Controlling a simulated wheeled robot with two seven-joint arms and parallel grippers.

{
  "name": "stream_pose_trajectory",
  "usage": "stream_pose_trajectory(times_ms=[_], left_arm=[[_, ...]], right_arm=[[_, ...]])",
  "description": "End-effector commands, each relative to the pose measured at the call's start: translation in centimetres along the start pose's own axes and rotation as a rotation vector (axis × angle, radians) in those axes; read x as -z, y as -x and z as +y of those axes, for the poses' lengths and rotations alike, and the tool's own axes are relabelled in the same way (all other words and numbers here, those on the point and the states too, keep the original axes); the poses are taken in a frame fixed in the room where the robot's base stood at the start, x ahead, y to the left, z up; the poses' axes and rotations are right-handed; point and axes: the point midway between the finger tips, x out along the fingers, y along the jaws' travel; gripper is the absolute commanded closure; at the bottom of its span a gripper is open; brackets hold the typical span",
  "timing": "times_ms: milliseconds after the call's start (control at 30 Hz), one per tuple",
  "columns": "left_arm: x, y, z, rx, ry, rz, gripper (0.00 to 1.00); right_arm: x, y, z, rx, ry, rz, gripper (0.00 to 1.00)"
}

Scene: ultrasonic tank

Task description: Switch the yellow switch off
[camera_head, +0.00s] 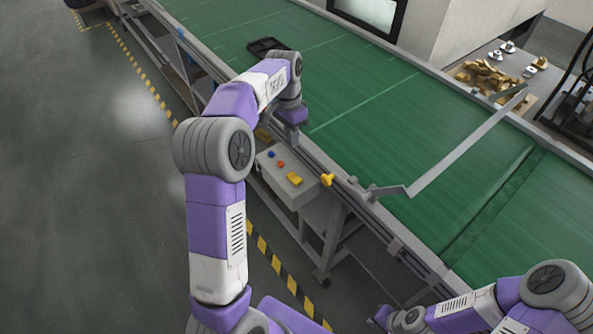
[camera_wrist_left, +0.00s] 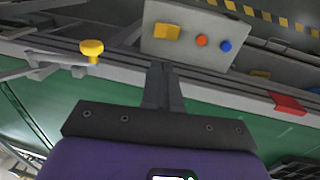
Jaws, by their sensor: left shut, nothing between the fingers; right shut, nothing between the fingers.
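The yellow switch (camera_head: 294,178) is a block on top of a light grey control box (camera_head: 304,193) at the near side of the conveyor. My left gripper (camera_wrist_left: 163,98) is shut and empty, over the conveyor's edge and apart from the switch.
A yellow knob (camera_head: 327,180) sits on the conveyor rail beside the box. The green conveyor (camera_head: 370,120) carries a dark tray (camera_head: 268,46) and is crossed by a grey bar (camera_head: 455,150). A red block (camera_wrist_left: 287,103) is on the rail in the left wrist view.

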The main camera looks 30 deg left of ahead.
Motion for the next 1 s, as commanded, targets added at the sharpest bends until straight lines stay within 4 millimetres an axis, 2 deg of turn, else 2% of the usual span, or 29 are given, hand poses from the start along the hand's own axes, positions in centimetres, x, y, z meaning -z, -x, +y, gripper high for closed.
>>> stream_pose_trajectory(times_ms=[167, 600, 700, 833, 1000], left_arm=[[0.0, -1.3, 0.0, 0.000, 0.000, -0.001, 1.00], [-0.1, -10.3, 0.0, -0.001, 0.000, -0.004, 1.00], [-0.1, -11.9, 0.0, -0.001, 0.000, -0.003, 1.00], [-0.1, -13.3, 0.0, 0.000, 0.000, -0.002, 1.00], [0.0, -14.1, 0.0, 0.001, 0.001, -0.001, 1.00]], right_arm=[[0.0, -0.4, 0.2, 0.000, 0.000, 0.000, 1.00], [0.1, -2.8, 1.1, 0.000, 0.000, 0.000, 1.00], [0.1, -3.2, 1.2, 0.000, 0.000, 0.000, 1.00], [0.1, -3.5, 1.3, 0.000, 0.000, 0.000, 1.00], [0.1, -3.7, 1.4, 0.000, 0.000, 0.000, 1.00]])
